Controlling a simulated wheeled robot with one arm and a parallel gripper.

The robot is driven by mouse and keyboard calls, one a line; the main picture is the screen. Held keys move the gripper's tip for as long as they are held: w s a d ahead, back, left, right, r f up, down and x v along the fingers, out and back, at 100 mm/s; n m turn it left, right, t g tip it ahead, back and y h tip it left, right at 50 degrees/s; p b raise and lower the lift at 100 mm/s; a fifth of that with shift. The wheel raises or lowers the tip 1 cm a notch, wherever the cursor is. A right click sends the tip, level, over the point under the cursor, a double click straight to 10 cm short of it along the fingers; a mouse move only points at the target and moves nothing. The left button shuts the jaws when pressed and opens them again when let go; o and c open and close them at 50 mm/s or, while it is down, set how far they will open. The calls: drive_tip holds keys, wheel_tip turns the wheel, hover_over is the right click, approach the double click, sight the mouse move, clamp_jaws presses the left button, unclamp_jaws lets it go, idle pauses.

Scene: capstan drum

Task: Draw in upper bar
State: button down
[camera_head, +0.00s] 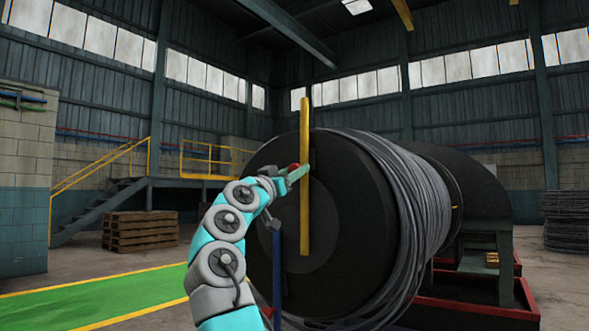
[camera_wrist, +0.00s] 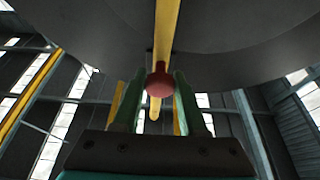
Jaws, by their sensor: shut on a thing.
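A long yellow bar (camera_head: 304,220) stands upright against the dark round end face of the drum (camera_head: 345,195). My gripper (camera_head: 297,173) is at the upper half of the bar, level with a small red knob (camera_head: 293,167). In the wrist view the red knob (camera_wrist: 159,80) sits between the green fingertips of my gripper (camera_wrist: 160,84), which is shut on it. The yellow bar (camera_wrist: 166,35) runs up from behind the knob across the dark drum face (camera_wrist: 235,45).
Dark cable (camera_head: 405,185) is wound around the drum. A blue post (camera_head: 277,270) stands close below my gripper, in front of the drum face. A red base frame (camera_head: 470,312) lies under the machine. The green floor lane (camera_head: 90,300) at left is clear.

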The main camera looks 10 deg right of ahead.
wheel_tip(320, 180, down, 9)
drive_tip(key=b, duration=0.5)
drive_tip(key=shift+b, duration=0.35)
drive_tip(key=c, duration=0.8)
unclamp_jaws()
drive_tip(key=o, duration=0.3)
drive_tip(key=shift+r, duration=0.1)
drive_tip(key=b, duration=0.1)
approach(302, 201)
drive_tip(key=shift+s+a, duration=0.5)
drive_tip(key=shift+s, duration=0.05)
